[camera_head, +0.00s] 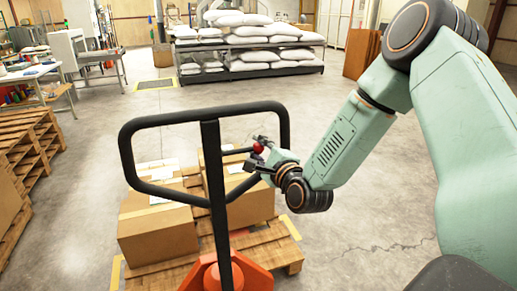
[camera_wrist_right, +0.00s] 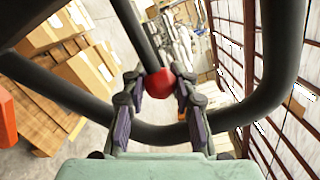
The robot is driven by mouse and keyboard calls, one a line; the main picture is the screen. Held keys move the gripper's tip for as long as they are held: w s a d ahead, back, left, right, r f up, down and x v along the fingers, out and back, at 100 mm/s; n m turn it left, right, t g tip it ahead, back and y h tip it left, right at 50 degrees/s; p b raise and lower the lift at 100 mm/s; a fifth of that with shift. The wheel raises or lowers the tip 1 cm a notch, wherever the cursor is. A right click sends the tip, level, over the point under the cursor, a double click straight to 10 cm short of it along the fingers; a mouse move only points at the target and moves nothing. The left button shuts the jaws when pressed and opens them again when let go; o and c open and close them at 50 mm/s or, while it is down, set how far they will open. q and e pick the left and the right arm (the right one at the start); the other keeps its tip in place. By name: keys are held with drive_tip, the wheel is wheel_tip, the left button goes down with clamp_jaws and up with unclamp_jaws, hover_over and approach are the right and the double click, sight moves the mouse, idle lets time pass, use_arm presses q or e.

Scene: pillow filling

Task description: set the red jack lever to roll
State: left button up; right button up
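The pallet jack's dark handle loop (camera_head: 125,150) stands upright in front of me. The red knob (camera_head: 258,147) of the jack lever is inside the loop, at its right side, with a dark lever rod running to it. My right gripper (camera_head: 262,142) reaches in from the right and is at the knob. In the right wrist view the red knob (camera_wrist_right: 160,82) sits between the two fingertips of my right gripper (camera_wrist_right: 160,88). The fingers stand apart on either side of it, very near, and I see no clear grip. My left gripper is not in view.
The jack's orange base (camera_head: 250,276) is below, by a wooden pallet (camera_head: 283,253) with cardboard boxes (camera_head: 158,236) on it. Stacked pallets (camera_head: 30,140) stand at the left. A rack of white sacks (camera_head: 250,72) is at the back. The floor at right is clear.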

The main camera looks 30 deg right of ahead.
drive_tip(key=o, duration=0.4)
drive_tip(key=shift+s+r, duration=0.1)
drive_tip(key=shift+o, duration=0.3)
drive_tip(key=s, duration=0.5)
drive_tip(key=shift+s+a, duration=0.25)
drive_tip(key=shift+s, duration=0.15)
drive_tip(key=shift+s+a, duration=0.25)
drive_tip(key=shift+s, duration=0.5)
